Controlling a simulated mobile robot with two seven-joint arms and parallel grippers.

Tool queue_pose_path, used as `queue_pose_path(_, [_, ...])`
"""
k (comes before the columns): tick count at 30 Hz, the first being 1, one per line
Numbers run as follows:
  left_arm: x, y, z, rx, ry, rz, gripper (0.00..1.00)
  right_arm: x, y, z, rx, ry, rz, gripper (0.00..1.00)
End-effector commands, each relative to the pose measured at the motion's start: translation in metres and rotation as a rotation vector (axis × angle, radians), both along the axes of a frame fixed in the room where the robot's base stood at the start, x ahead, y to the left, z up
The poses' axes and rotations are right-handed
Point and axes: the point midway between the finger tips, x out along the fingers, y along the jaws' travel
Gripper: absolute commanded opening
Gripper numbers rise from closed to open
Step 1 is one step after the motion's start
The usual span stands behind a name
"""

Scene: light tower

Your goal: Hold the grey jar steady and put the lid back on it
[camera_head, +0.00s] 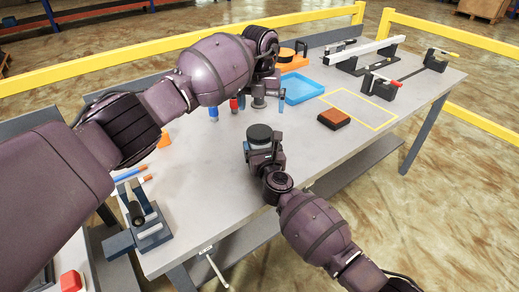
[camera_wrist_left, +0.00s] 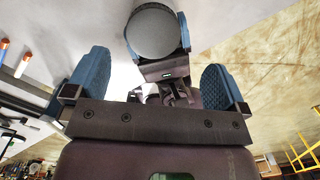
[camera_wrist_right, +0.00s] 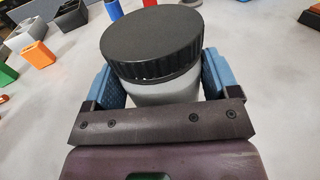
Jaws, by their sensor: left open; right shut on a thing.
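The grey jar (camera_wrist_right: 165,89) stands upright in the right wrist view, with the black ribbed lid (camera_wrist_right: 150,37) on its top. I cannot tell whether the lid is tightened. My right gripper (camera_wrist_right: 160,80) is shut around the jar, with a blue finger pad on each side. In the head view the lid (camera_head: 259,131) shows above my right gripper (camera_head: 262,150), over the near part of the table. My left gripper (camera_head: 261,105) is open and empty, beyond and above the lid. The left wrist view shows the round lid top (camera_wrist_left: 157,30) apart from my left fingers.
A grey fixture (camera_head: 148,226) stands at near left.

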Motion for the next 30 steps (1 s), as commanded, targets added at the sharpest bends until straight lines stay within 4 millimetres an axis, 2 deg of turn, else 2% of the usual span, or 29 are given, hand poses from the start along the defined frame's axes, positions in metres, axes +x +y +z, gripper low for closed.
queue_pose_path(5, [-0.007,0.006,0.000,0.037,0.042,0.015,1.00,0.000,0.000,-0.001,0.000,0.001,0.000,0.15])
queue_pose_path(17, [-0.007,0.006,-0.003,0.035,0.044,0.023,1.00,0.000,0.000,-0.001,0.000,0.001,0.000,0.15])
queue_pose_path(23, [-0.008,0.005,-0.021,0.035,0.046,0.021,1.00,0.000,0.000,-0.001,0.000,0.001,0.000,0.15])
queue_pose_path(30, [-0.008,0.005,-0.055,0.035,0.045,0.022,1.00,0.000,0.000,-0.001,0.000,0.001,0.000,0.15])
